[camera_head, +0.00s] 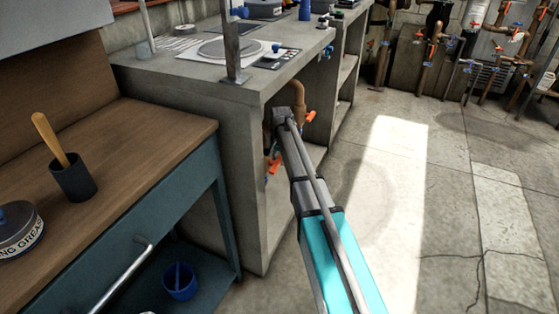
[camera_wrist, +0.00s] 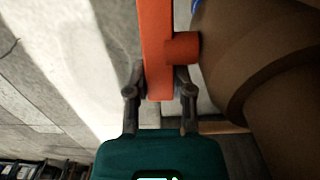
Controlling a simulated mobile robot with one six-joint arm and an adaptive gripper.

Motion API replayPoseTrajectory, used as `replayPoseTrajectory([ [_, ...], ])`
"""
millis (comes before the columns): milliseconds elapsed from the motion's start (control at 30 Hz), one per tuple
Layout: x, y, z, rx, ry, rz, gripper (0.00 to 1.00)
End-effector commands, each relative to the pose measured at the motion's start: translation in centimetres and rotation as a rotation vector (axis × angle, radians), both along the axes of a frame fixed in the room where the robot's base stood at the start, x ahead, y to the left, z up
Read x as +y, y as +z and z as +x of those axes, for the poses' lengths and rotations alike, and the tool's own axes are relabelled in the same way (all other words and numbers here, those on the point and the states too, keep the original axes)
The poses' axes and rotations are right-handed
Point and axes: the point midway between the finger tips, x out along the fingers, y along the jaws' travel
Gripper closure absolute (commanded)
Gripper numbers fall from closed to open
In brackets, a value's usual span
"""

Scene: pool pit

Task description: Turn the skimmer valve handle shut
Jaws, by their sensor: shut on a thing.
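An orange valve handle (camera_wrist: 155,45) stands upright in the wrist view, with a short orange stub on its right side. My gripper (camera_wrist: 160,78) has one finger on each side of the handle's lower end and is shut on it. A thick brown pipe (camera_wrist: 262,60) fills the right side close by. In the head view my gripper (camera_head: 282,118) reaches into the bay under the concrete counter, its fingertips mostly hidden. Orange handles show beside it, one at upper right (camera_head: 309,116) and one lower left (camera_head: 274,166). I cannot tell there which is held.
The concrete counter's side wall (camera_head: 232,180) stands left of my arm. A wooden bench (camera_head: 130,165) with a dark cup (camera_head: 73,178) and a tin (camera_head: 18,228) is at left. A blue bucket (camera_head: 180,282) sits below. Open floor (camera_head: 430,220) lies to the right.

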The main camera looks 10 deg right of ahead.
Motion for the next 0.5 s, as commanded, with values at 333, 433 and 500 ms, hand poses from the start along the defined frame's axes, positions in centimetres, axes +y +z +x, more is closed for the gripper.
replayPoseTrajectory([
  [333,-0.19,-0.72,0.18,0.161,-0.003,0.113,1.00],
  [433,-0.14,-0.66,0.06,0.181,-0.001,0.129,1.00],
  [500,-0.12,-0.62,-0.02,0.184,-0.001,0.131,1.00],
])
